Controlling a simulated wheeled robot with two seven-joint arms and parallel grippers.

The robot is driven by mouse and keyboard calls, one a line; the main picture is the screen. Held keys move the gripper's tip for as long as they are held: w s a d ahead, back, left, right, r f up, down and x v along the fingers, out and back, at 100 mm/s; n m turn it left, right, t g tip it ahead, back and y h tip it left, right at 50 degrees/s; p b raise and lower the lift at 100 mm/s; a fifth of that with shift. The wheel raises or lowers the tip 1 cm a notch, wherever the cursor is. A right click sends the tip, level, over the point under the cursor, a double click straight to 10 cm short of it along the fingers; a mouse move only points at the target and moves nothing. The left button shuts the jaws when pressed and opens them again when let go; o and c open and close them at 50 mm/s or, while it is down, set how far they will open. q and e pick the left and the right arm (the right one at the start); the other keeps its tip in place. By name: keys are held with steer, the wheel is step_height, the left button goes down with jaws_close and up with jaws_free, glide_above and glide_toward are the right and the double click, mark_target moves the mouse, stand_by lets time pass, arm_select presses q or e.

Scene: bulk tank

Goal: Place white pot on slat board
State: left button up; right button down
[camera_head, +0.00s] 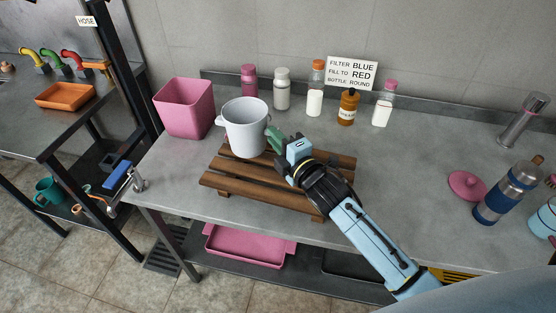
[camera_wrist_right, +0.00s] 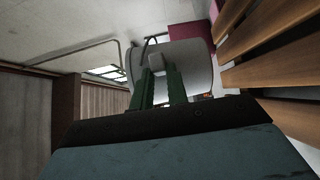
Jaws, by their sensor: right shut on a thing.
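The white pot (camera_head: 245,128) is upright at the left back part of the brown slat board (camera_head: 262,186). From the head view I cannot tell whether its base touches the slats or hangs just above them. My right gripper (camera_head: 274,136) reaches in from the right and is shut on the pot's right-hand handle. In the right wrist view the green fingers (camera_wrist_right: 162,90) close on the handle in front of the pot's wall (camera_wrist_right: 195,72), and the slats (camera_wrist_right: 268,45) show at the right. My left gripper is not in view.
A pink bin (camera_head: 185,108) stands just left of the pot. Several bottles (camera_head: 315,98) line the back wall beside a sign (camera_head: 351,73). A pink lid (camera_head: 467,185) and a blue-banded flask (camera_head: 505,195) are at the right. The counter right of the board is clear.

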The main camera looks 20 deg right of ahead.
steer(key=shift+f+b, duration=0.55)
steer(key=shift+f, duration=2.35)
steer(key=shift+f, duration=0.15)
steer(key=c, duration=1.4)
jaws_free()
steer(key=shift+s, duration=0.15)
steer(key=v, duration=1.1)
steer(key=shift+s+p, duration=0.35)
